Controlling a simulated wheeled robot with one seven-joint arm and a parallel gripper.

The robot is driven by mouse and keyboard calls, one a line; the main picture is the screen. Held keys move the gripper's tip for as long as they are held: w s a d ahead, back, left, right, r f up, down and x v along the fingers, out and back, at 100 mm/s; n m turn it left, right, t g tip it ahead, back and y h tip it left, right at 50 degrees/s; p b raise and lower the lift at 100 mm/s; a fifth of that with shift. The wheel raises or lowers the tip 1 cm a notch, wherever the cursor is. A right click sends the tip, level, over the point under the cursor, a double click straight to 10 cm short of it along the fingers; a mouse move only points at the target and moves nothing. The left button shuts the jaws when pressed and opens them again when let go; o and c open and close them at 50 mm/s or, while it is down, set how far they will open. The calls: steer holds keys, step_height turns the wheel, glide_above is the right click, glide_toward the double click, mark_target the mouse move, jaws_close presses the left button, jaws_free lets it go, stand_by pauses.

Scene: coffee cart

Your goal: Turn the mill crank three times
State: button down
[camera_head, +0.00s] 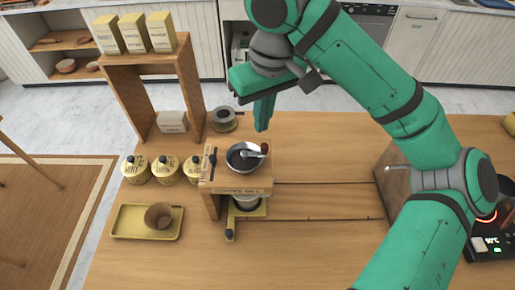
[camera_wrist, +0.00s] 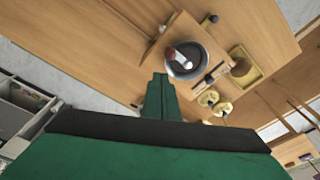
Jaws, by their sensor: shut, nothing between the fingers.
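The coffee mill (camera_head: 238,184) is a wooden box with a dark round bowl on top, standing on the wooden counter. Its crank (camera_head: 252,154) is a metal arm across the bowl with a dark red knob (camera_head: 265,148) at the right end. My green gripper (camera_head: 262,124) is shut and empty, pointing down above and behind the bowl, apart from the knob in the head view. In the wrist view the mill bowl (camera_wrist: 187,62) and the red-tipped crank (camera_wrist: 176,54) lie beyond my gripper's fingertips (camera_wrist: 160,78).
Several yellow tins (camera_head: 166,169) stand left of the mill, with a yellow tray (camera_head: 133,222) holding a brown cup (camera_head: 159,215) in front. A wooden shelf (camera_head: 197,92) with boxes stands behind. A hot plate (camera_head: 490,243) is at far right.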

step_height(320, 180, up, 4)
steer(key=shift+a+f, duration=0.1)
stand_by(0.5)
stand_by(0.4)
